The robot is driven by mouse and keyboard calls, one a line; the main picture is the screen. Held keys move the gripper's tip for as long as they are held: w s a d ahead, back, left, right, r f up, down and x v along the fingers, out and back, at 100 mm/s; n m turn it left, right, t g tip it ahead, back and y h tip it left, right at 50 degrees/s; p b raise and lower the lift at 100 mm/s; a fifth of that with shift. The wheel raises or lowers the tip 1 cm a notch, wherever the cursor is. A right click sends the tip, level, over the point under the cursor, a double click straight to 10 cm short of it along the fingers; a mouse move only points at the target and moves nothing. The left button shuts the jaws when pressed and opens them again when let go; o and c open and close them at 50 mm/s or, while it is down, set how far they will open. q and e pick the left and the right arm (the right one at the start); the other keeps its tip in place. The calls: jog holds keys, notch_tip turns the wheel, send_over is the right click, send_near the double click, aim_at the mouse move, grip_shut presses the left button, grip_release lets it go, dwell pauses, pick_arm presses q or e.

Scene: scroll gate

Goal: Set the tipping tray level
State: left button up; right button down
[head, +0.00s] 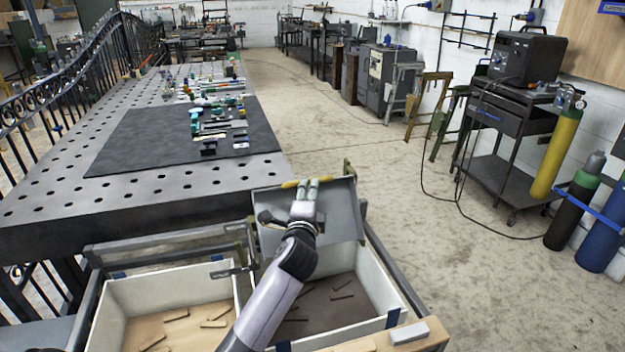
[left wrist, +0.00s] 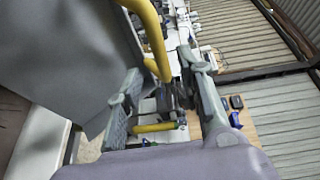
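The grey tipping tray (head: 340,213) hangs tilted above the right-hand bin, with a yellow bar handle (head: 289,184) at its far edge. My left gripper (head: 307,186) reaches over the tray to this handle. In the left wrist view the grey tray panel (left wrist: 65,45) fills the upper left and the curved yellow handle (left wrist: 153,38) comes down from the top. The left fingers (left wrist: 165,95) stand apart there, with yellow between or just beyond them; contact is unclear. My right gripper is in neither view.
Below are a left bin (head: 110,315) with a tan floor and a right bin (head: 378,290) with a dark floor, each holding several small bars. A perforated steel table (head: 60,205) with a dark mat and tools stands behind. Open floor (head: 450,260) lies to the right.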

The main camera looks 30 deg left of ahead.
pick_arm(q)
jog(key=x, duration=0.6)
jog(key=shift+w+a, duration=0.2)
jog(key=shift+w, duration=0.2)
jog(key=shift+c, duration=0.2)
grip_shut()
dwell(0.3)
